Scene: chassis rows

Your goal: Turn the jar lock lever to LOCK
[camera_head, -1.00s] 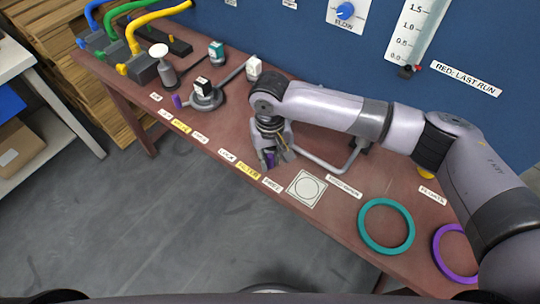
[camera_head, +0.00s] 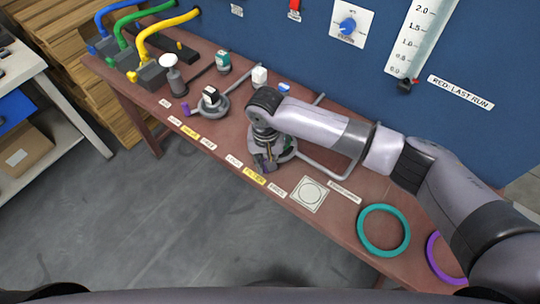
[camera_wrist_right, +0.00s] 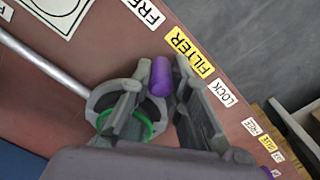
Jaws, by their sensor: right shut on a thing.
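The lock lever's purple knob (camera_wrist_right: 160,77) sits between the fingers of my right gripper (camera_wrist_right: 165,100) in the wrist view, and the gripper is shut on it. The knob lies nearest the yellow FILTER label (camera_wrist_right: 188,52). The LOCK label (camera_wrist_right: 222,92) is to one side of it and the FREE label (camera_wrist_right: 141,11) to the other. The grey round jar holder (camera_wrist_right: 100,100), with a green ring inside, is partly hidden by the fingers. In the head view my right gripper (camera_head: 264,162) reaches down at the holder (camera_head: 286,148). My left gripper is not in view.
A second grey holder with a purple knob (camera_head: 185,109) stands farther left with its own labels. A grey pipe (camera_head: 325,172) runs beside my arm. Teal (camera_head: 384,231) and purple (camera_head: 440,262) rings lie at the right. The table's front edge is close.

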